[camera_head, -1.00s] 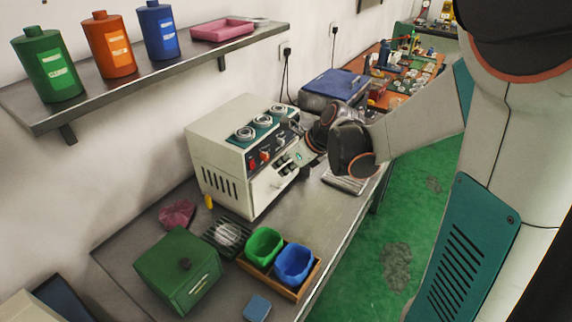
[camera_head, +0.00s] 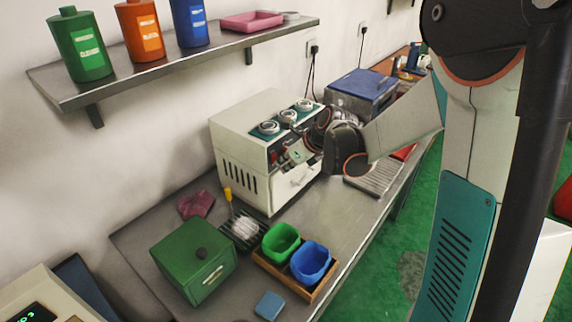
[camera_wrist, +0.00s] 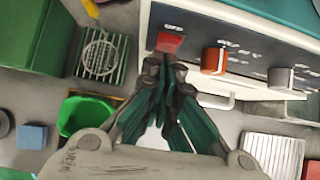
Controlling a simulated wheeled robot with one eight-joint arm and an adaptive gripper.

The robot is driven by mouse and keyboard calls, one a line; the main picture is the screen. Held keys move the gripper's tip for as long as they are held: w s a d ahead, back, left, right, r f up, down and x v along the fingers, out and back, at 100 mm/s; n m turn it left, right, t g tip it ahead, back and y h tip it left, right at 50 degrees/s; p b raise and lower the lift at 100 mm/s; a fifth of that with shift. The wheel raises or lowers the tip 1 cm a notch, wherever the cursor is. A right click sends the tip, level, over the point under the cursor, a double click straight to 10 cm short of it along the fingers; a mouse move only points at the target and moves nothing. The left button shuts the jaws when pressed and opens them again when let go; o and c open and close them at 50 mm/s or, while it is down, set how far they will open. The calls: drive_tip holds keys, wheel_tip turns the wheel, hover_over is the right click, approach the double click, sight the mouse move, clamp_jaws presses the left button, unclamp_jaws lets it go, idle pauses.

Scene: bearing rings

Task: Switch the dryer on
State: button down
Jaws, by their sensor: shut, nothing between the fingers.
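The dryer appears to be the cream cabinet (camera_head: 252,180) with a teal top, round dials, side vents and a front handle, against the wall on the bench. In the wrist view its dark front panel (camera_wrist: 250,56) carries a red switch (camera_wrist: 169,43), an orange knob (camera_wrist: 213,60) and a grey knob (camera_wrist: 280,78). My gripper (camera_wrist: 167,66) is shut and empty, its tips right at the lower edge of the red switch. I cannot tell whether they touch, or the switch's position. In the head view my gripper (camera_head: 298,153) covers part of the panel.
A blue-lidded box (camera_head: 362,86) stands behind. A shelf (camera_head: 180,65) with bottles hangs above.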

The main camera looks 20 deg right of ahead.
drive_tip(key=shift+w+a+f, duration=0.15)
drive_tip(key=shift+w+f, duration=0.05)
drive_tip(key=shift+w, duration=0.05)
drive_tip(key=shift+r, duration=0.1)
drive_tip(key=shift+r+p, duration=0.35)
drive_tip(key=shift+r, duration=0.4)
drive_tip(key=s+f+p+v, duration=0.1)
drive_tip(key=v, duration=0.5)
drive_tip(key=d+p+v, duration=0.1)
drive_tip(key=p+v, duration=0.1)
drive_tip(key=v, duration=0.5)
drive_tip(key=shift+s+f, duration=0.4)
